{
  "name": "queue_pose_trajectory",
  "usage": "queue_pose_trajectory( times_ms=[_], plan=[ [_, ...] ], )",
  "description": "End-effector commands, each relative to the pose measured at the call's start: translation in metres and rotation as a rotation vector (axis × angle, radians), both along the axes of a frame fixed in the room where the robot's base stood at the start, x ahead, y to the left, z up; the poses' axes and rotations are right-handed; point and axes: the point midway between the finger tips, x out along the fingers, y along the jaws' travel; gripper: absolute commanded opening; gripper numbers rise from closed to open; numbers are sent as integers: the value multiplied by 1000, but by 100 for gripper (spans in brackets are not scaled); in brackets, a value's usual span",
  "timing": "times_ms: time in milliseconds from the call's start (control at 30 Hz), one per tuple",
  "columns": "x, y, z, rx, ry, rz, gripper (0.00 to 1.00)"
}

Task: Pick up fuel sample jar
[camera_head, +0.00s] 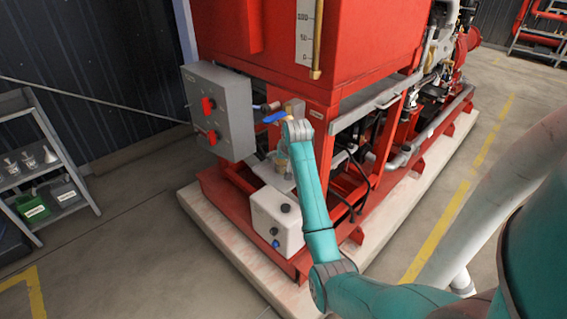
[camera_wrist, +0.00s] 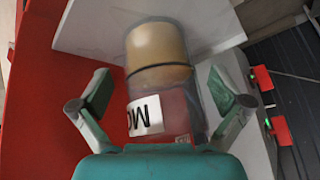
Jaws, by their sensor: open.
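The fuel sample jar (camera_wrist: 158,48) is a clear cylinder with amber content toward its upper end in the wrist view. A dark line crosses it, and a white label with black letters shows nearer my gripper. My gripper (camera_wrist: 163,92) is open, with one finger on each side of the jar. In the head view the jar (camera_head: 283,161) is partly hidden behind my arm, at the near end of the red pump skid.
A grey control box (camera_head: 220,110) with red switches stands left of the jar, and a blue valve handle (camera_head: 272,117) sits above it. A white container (camera_head: 277,220) is on the skid below. A shelf (camera_head: 40,165) is at the far left.

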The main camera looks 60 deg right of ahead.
Motion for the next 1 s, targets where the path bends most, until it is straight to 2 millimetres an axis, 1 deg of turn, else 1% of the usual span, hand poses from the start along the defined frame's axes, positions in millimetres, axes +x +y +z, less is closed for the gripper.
queue_pose_trajectory(
  times_ms=[100, 300, 367, 400, 467, 500, 567, 600, 667, 700, 1000],
  plan=[
    [2, -2, -5, 0, 0, 0, 100],
    [2, -2, -5, -1, -1, 0, 100],
    [2, -2, -5, -1, -1, 0, 85],
    [2, -2, -5, -1, -1, 0, 75],
    [2, -2, -4, -1, -1, 0, 60],
    [2, -2, -5, -1, -1, 0, 50],
    [2, -2, -5, 0, 0, 0, 35],
    [2, -2, -5, 0, 0, 0, 25],
    [2, -2, -5, 1, 1, 0, 24],
    [2, -2, -5, 0, 0, 0, 17],
    [2, -2, -3, 2, 0, 1, 16]
  ],
)
